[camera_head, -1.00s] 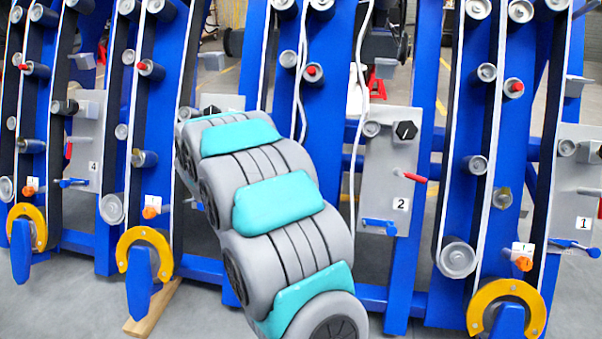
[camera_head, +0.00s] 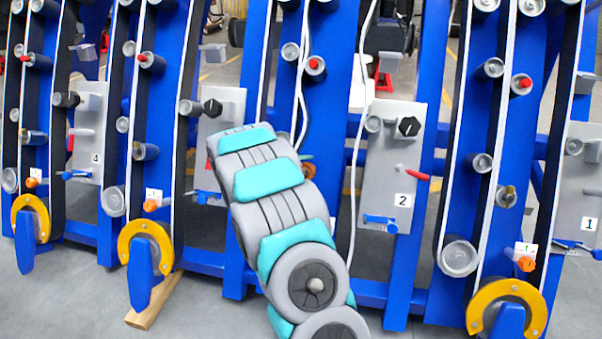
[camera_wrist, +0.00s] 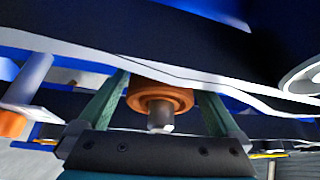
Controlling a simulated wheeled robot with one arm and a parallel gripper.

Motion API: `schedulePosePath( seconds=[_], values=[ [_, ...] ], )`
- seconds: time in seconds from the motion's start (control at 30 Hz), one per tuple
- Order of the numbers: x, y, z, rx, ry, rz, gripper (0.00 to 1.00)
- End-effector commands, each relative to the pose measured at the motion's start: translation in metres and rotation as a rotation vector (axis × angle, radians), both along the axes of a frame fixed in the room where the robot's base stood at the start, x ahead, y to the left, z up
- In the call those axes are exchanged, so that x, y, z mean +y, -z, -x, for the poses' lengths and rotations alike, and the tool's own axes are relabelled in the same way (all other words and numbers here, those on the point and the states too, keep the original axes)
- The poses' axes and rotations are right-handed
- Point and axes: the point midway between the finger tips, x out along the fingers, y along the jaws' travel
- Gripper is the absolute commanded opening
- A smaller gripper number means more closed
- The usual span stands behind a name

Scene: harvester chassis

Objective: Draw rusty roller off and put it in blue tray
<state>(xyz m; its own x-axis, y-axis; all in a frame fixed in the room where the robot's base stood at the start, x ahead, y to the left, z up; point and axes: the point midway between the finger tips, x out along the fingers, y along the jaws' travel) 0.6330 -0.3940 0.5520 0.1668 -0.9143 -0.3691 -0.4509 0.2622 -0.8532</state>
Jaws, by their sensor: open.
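The rusty roller (camera_wrist: 160,97) is an orange-brown cylinder with a grey shaft end pointing toward the wrist camera. It sits just under a dark belt with a white edge. My gripper (camera_wrist: 163,88) is open, with one green finger on each side of the roller. I cannot tell whether the fingers touch it. In the head view, a small brownish-orange part of the roller (camera_head: 308,169) shows beside my arm, which hides most of that spot and the gripper. No blue tray is in view.
Blue upright frames carry belts, grey rollers and red-tipped pegs. A grey panel marked 2 (camera_head: 393,165) stands right of my arm. Yellow guards (camera_head: 507,292) stick out low in front. A wooden block (camera_head: 154,301) lies on the floor at left. Bare floor is in front.

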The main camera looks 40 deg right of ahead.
Motion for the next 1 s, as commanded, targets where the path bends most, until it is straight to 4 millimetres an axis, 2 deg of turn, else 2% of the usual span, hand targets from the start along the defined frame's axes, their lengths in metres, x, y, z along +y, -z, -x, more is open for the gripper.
schedulePosePath(
  seconds=[0.17, 0.47, 1.0],
  values=[
    [-0.0098, 0.0031, -0.0015, 0.0, 0.0, 0.001, 1.0],
    [-0.0104, 0.0041, -0.0019, 0.0, -0.002, 0.001, 0.99],
    [-0.0102, 0.0045, -0.0019, 0.001, -0.001, 0.0, 0.38]
  ],
)
